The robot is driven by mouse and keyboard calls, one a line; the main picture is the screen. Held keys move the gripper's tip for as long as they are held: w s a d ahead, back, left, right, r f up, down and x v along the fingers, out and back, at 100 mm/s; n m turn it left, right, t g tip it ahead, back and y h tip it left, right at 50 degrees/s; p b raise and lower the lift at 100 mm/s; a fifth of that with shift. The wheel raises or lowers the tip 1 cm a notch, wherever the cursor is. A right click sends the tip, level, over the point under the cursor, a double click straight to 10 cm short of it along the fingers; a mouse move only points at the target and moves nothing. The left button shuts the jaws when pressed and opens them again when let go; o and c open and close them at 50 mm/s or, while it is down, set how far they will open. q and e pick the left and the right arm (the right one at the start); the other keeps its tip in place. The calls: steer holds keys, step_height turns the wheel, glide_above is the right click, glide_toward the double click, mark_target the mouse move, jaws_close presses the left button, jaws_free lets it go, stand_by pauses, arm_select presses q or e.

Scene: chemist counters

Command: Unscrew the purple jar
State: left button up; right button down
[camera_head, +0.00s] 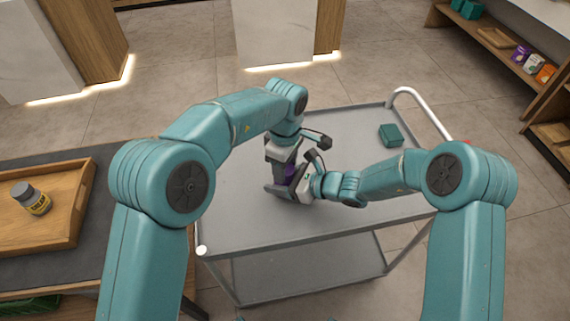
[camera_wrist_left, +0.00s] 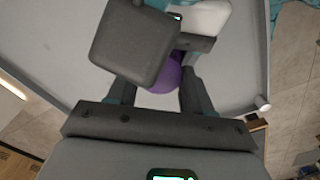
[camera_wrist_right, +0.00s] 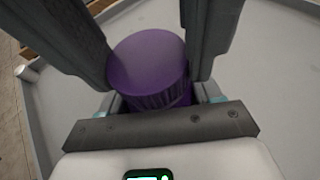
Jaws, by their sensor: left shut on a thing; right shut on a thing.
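The purple jar (camera_head: 289,170) is over the grey cart top, mostly hidden between my two grippers. My left gripper (camera_head: 281,168) reaches down on it from above and is shut on it. In the left wrist view, a rounded purple part of the jar (camera_wrist_left: 162,80) shows between the fingers, partly covered by a dark block. My right gripper (camera_head: 288,188) comes in from the right and is also shut on the jar. In the right wrist view, a round purple end with a ribbed side (camera_wrist_right: 150,65) shows between the fingers.
The grey cart top (camera_head: 350,165) is largely clear, with a teal box (camera_head: 390,135) at its back right and a handle rail (camera_head: 425,110). At left, a wooden tray (camera_head: 75,215) holds a grey-capped bottle (camera_head: 32,198). Shelves with small items (camera_head: 535,65) stand at upper right.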

arm_select(q)
steer(key=shift+n, duration=1.2)
steer(key=o, duration=1.2)
steer(key=shift+c, duration=0.2)
steer(key=shift+r, duration=2.35)
steer(key=shift+c, duration=0.4)
step_height(320, 180, up, 3)
steer(key=m, duration=0.2)
steer(key=shift+m, duration=0.7)
step_height(320, 180, down, 8)
steer(key=shift+r, duration=0.15)
